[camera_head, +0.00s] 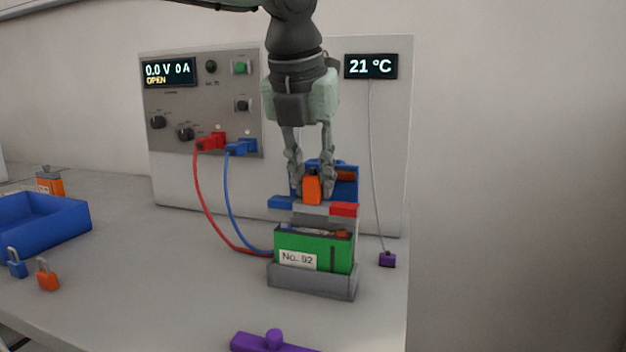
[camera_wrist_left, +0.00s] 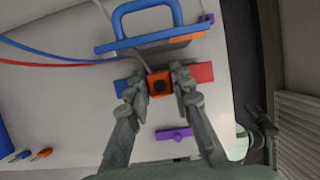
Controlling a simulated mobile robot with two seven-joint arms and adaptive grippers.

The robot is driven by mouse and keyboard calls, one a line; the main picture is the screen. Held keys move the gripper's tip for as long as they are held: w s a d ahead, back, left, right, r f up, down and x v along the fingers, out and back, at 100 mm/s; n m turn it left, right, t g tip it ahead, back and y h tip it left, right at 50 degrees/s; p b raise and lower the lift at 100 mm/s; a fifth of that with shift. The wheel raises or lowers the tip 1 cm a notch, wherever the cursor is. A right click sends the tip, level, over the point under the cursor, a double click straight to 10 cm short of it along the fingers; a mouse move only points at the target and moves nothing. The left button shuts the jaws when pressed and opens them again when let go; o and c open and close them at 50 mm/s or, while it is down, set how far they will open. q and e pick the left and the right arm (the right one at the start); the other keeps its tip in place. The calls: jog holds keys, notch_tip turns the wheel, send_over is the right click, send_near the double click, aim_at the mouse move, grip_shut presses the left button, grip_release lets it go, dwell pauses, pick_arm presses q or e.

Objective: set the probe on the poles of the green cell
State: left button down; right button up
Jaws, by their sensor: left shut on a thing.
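The green cell (camera_head: 330,258), labelled No. 92, stands upright in a grey cradle (camera_head: 310,282) on the bench. The probe (camera_head: 312,208) is a crossbar with a blue left end, a red right end and an orange grip. My left gripper (camera_head: 312,184) points down and is shut on that orange grip, also seen in the left wrist view (camera_wrist_left: 160,83). The bar appears just above the cell's top, and I cannot tell whether it touches the poles. The probe hides the cell in the wrist view.
The cycler panel (camera_head: 205,100) reads 0.0 V 0 A OPEN. Its red and blue cables run toward the cell. A blue handled piece (camera_wrist_left: 148,15) stands close behind the probe. A purple knobbed bar (camera_head: 273,343) lies in front. A blue tray (camera_head: 50,230) and padlocks lie left.

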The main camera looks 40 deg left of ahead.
pick_arm(q)
jog(key=shift+f+b, duration=0.7)
jog(key=shift+b, duration=0.1)
dwell(0.5)
jog(key=shift+r, duration=0.15)
dwell(0.5)
jog(key=shift+r+p, duration=1.6)
jog(key=shift+r, duration=1.8)
